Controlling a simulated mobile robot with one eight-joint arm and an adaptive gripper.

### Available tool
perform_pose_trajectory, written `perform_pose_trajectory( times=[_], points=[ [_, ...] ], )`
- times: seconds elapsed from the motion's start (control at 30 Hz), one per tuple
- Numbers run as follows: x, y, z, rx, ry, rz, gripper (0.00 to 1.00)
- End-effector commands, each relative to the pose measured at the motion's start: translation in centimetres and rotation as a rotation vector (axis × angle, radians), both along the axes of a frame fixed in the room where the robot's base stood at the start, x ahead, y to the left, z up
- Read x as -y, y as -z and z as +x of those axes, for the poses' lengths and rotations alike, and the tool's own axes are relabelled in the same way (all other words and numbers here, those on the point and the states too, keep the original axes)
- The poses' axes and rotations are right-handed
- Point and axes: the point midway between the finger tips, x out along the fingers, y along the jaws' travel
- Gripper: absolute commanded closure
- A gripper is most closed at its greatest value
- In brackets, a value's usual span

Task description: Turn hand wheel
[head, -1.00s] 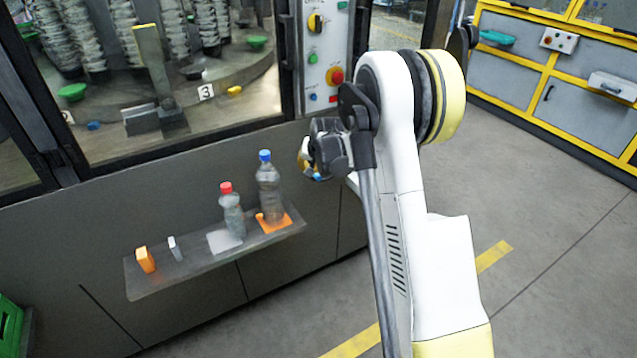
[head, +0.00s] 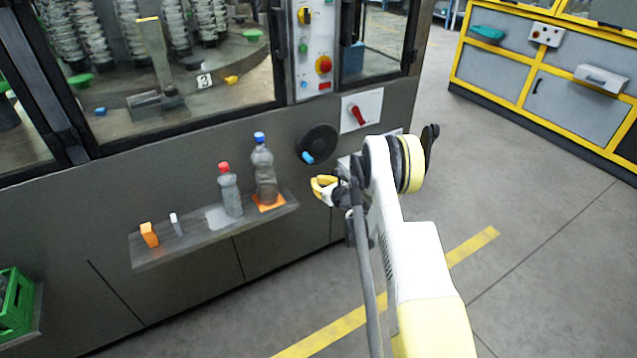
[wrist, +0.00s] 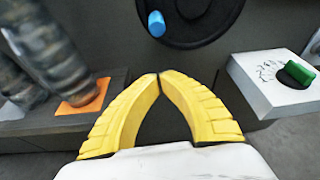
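The hand wheel (head: 320,140) is a black disc on the dark machine front, right of the bottle shelf. Its blue handle (head: 308,157) sticks out at the wheel's lower left. In the wrist view the wheel (wrist: 205,18) is cut off by the top edge, with the blue handle (wrist: 156,24) at its left side. My gripper (head: 318,186) has yellow fingers and is below the wheel, apart from it. In the wrist view the fingertips of my gripper (wrist: 159,76) meet below the handle, with nothing between them.
A shelf (head: 170,248) holds a red-capped bottle (head: 230,192), a blue-capped bottle (head: 264,175) and small blocks. A panel with a red switch (head: 359,115) is right of the wheel. A white box with a green knob (wrist: 296,75) is close on the right. Floor is clear at right.

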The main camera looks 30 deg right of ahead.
Motion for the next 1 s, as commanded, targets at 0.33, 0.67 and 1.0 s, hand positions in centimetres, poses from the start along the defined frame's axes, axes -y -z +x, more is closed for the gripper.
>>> perform_pose_trajectory(
  times=[0.33,0.67,1.0],
  points=[
    [-0.1,2.3,6.8,-0.001,-0.002,-0.003,1.00],
    [-0.4,-1.4,6.5,-0.001,-0.002,-0.003,1.00],
    [-0.4,-1.8,6.5,-0.001,-0.002,-0.003,1.00]
  ],
)
